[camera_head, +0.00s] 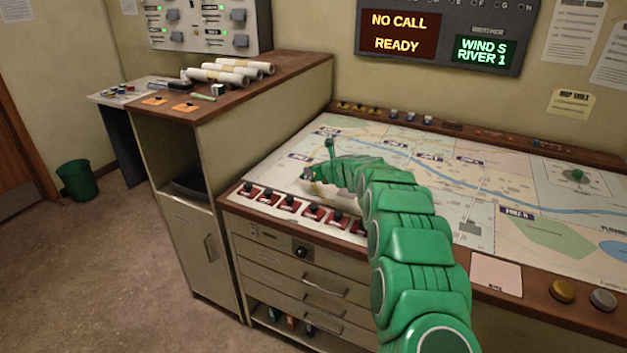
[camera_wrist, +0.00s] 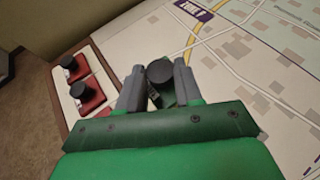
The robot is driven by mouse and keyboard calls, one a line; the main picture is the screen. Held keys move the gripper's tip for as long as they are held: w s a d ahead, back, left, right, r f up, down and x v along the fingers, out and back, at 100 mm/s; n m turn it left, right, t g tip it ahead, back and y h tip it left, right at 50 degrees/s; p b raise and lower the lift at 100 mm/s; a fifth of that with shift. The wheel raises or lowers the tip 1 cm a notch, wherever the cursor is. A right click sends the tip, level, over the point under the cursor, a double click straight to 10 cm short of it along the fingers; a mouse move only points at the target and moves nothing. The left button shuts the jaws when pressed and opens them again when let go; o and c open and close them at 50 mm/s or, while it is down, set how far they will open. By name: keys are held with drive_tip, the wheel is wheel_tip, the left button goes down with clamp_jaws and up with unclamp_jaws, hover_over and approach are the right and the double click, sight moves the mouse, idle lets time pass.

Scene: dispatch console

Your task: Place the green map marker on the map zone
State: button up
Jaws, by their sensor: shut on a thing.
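My gripper (camera_wrist: 160,85) is shut on a small dark green piece with a round black top, taken to be the green map marker (camera_wrist: 165,96). In the head view my gripper (camera_head: 312,180) is over the left part of the map table (camera_head: 400,205), near its front edge. The held piece cannot be made out clearly there. The map carries several dark zone labels; one label (camera_wrist: 192,9) lies just beyond the fingers in the wrist view. Another label (camera_head: 516,212) is beside a pale green patch (camera_head: 553,238) at the right.
Red switches with black knobs (camera_head: 290,202) line the front-left edge; they also show in the wrist view (camera_wrist: 88,95). A green knob (camera_head: 578,175) stands at the map's far right. Yellow and grey buttons (camera_head: 562,290) are at the front right. Rolled papers (camera_head: 228,72) lie on the left cabinet.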

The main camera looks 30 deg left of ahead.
drive_tip(key=shift+w+a+f, duration=0.25)
drive_tip(key=shift+w+f, duration=0.25)
drive_tip(key=shift+f, duration=0.3)
drive_tip(key=shift+w+f, duration=0.1)
drive_tip(key=shift+w+a+f, duration=0.15)
drive_tip(key=shift+a+f, duration=0.1)
drive_tip(key=shift+f, duration=1.5)
drive_tip(key=shift+f, duration=0.1)
drive_tip(key=o, duration=1)
drive_tip(key=shift+o, duration=0.2)
